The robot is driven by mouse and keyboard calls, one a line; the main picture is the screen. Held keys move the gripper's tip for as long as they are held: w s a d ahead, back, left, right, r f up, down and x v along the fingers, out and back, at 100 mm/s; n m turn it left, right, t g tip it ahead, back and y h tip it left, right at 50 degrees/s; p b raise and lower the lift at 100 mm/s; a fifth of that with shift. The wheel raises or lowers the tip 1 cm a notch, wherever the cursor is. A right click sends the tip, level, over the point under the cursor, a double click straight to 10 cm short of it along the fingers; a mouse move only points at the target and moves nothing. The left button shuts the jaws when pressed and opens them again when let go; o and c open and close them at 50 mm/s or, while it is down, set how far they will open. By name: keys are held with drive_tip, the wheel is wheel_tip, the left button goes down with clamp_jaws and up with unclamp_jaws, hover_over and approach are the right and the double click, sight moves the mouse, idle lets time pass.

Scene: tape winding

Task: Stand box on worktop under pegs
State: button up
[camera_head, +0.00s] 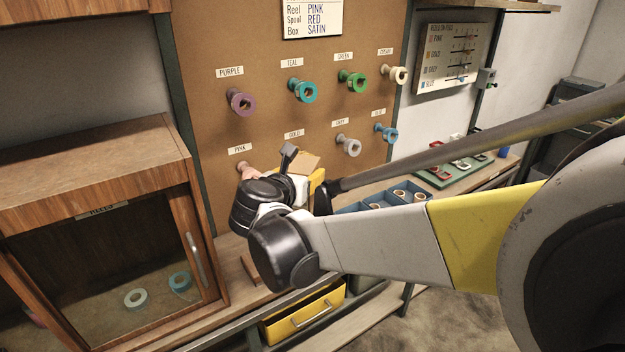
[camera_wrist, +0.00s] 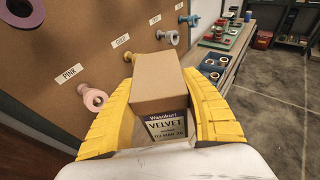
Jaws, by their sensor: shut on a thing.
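My gripper (camera_wrist: 160,82) is shut on a brown cardboard box (camera_wrist: 156,92). Its yellow fingers lie on either side of the box. A dark label on the box reads "VELVET". In the head view the box (camera_head: 299,161) shows partly behind my wrist, in front of the brown pegboard. The pegs carry coloured reels, such as purple (camera_head: 240,102), teal (camera_head: 303,90) and green (camera_head: 353,80). A pink reel (camera_wrist: 93,99) hangs left of the box in the wrist view. The wooden worktop (camera_head: 232,250) runs below the pegs, partly hidden by my arm. Whether the box touches it cannot be seen.
A blue tray (camera_head: 349,209) with rolls and a green board (camera_head: 450,178) with red items stand right along the worktop. A small wooden block (camera_head: 251,268) lies near its front. A yellow drawer (camera_head: 305,315) is below. A cabinet (camera_head: 95,180) stands left. A sign (camera_head: 312,17) reads "Box SATIN".

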drive_tip(key=w+d+f+b, duration=0.1)
drive_tip(key=d+f, duration=0.3)
drive_tip(key=f, duration=0.4)
drive_tip(key=w+d+f+b, duration=0.1)
drive_tip(key=d+f, duration=0.4)
drive_tip(key=f, duration=0.3)
drive_tip(key=shift+n+t+y, duration=0.3)
drive_tip(key=shift+y, duration=0.1)
drive_tip(key=w+a+f+b, duration=0.2)
drive_tip(key=f, duration=0.1)
drive_tip(key=w+a+f+b, duration=0.2)
drive_tip(key=w+a+f, duration=0.1)
drive_tip(key=f, duration=0.1)
drive_tip(key=w+a+f+b, duration=0.2)
drive_tip(key=w+a+f, duration=0.1)
drive_tip(key=f, duration=0.1)
drive_tip(key=shift+w+a+f+b, duration=0.1)
drive_tip(key=shift+a+f+b, duration=0.15)
drive_tip(key=shift+b, duration=0.15)
drive_tip(key=shift+r, duration=0.2)
drive_tip(key=shift+f, duration=0.1)
drive_tip(key=o, duration=1.1)
drive_tip(key=shift+o, duration=0.6)
